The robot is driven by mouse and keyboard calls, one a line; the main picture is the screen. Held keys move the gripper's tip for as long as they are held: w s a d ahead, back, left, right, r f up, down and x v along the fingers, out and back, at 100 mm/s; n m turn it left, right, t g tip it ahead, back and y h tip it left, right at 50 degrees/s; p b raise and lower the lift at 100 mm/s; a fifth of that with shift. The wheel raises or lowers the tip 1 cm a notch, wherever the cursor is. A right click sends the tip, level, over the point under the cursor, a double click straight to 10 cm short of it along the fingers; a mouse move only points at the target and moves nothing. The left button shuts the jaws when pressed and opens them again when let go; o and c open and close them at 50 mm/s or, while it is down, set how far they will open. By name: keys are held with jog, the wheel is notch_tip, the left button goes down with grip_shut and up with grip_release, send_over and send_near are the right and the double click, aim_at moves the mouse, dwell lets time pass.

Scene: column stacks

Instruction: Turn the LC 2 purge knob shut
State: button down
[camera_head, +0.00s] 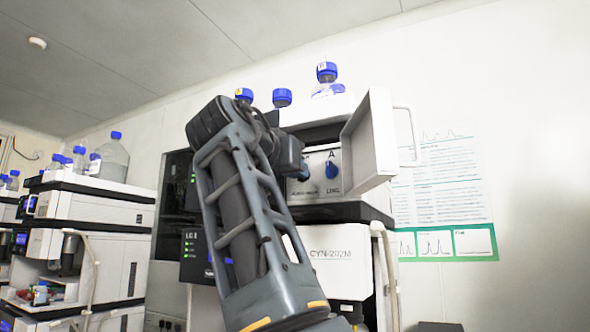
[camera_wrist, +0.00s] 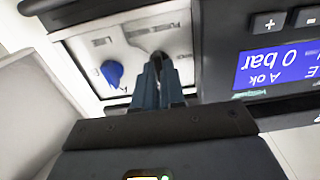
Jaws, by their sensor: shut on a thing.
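The LC stack with its front door swung open stands mid-picture in the head view. Its bare panel (camera_head: 318,158) shows a blue knob (camera_head: 332,170) under a letter A, right of my gripper (camera_head: 305,173). In the wrist view the blue knob (camera_wrist: 112,73) is left of my fingers, apart from them. My gripper (camera_wrist: 160,66) is shut at the panel on a second knob, taken as the purge knob. That knob is mostly hidden by the fingers, so its turn angle cannot be told.
The open door (camera_head: 367,148) stands close to the right of the panel. A display (camera_wrist: 278,66) reading 0 bar is beside the fingers in the wrist view. Blue-capped bottles (camera_head: 327,82) stand on top. More instruments (camera_head: 92,220) are at the left; a poster (camera_head: 445,190) hangs right.

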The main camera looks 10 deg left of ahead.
jog(key=c, duration=1.2)
grip_release()
jog(key=b+v, duration=0.2)
jog(key=v, duration=0.6)
jog(key=shift+a, duration=0.1)
